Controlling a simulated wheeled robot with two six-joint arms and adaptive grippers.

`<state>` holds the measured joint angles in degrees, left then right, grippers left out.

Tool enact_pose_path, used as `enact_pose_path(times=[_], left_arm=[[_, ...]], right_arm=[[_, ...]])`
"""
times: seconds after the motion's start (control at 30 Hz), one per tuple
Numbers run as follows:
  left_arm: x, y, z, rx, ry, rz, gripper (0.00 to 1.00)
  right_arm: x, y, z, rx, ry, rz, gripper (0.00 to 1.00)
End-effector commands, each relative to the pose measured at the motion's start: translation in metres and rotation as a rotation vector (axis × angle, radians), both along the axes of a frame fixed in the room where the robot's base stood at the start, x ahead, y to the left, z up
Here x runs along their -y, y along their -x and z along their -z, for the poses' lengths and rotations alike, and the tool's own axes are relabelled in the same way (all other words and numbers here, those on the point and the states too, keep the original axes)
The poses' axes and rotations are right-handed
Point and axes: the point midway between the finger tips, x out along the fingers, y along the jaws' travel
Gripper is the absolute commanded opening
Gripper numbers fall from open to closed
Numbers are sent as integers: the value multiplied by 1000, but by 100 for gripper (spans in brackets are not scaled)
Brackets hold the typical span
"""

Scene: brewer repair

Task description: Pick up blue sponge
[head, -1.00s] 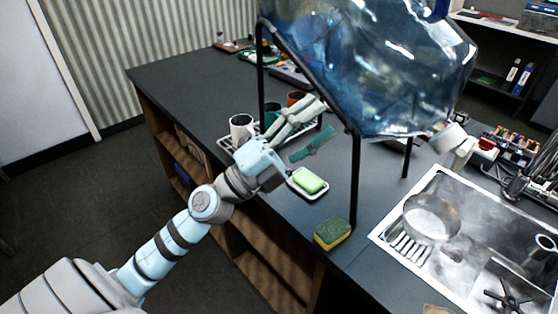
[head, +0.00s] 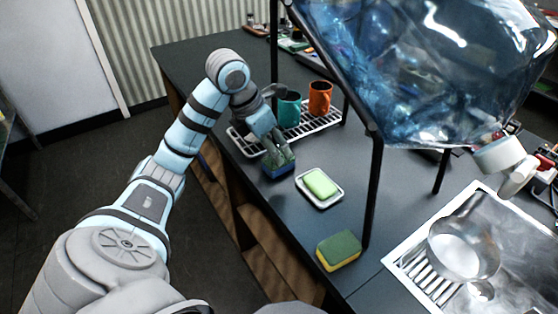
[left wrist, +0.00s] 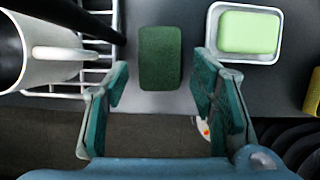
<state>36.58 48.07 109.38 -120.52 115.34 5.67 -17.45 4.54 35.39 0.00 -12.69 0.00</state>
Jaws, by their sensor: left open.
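The blue sponge (head: 279,172) has a dark green scouring top and a blue body. It lies on the counter near its front edge, left of the soap dish. In the left wrist view its green top (left wrist: 160,57) shows between and just beyond my fingertips. My left gripper (head: 279,150) points down at the sponge from above, partly covering it. In the left wrist view the gripper (left wrist: 160,88) has its fingers wide apart, one on each side, with nothing held. My right gripper is not in view.
A green soap (head: 320,183) lies in a white dish right of the sponge. A yellow-green sponge (head: 339,249) lies nearer the front. A rack (head: 315,127) with a teal mug (head: 289,110) and an orange mug (head: 320,97) stands behind. A black frame leg (head: 374,195) rises at right.

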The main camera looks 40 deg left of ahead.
Motion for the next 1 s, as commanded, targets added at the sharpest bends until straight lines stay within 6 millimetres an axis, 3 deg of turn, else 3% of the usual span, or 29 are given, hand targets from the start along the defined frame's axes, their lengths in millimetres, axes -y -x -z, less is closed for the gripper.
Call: enact_pose_path(times=[0.17,0.3,0.5,0.63,1.0], left_arm=[[5,-15,30,-2,4,0,52],[5,-21,46,-3,1,-1,52],[5,-22,46,-1,-1,-1,52],[5,-22,46,-1,0,-2,33],[4,-21,44,-1,0,-2,32]], right_arm=[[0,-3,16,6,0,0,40],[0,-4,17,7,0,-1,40],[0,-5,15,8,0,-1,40],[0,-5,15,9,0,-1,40],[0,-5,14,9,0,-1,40]])
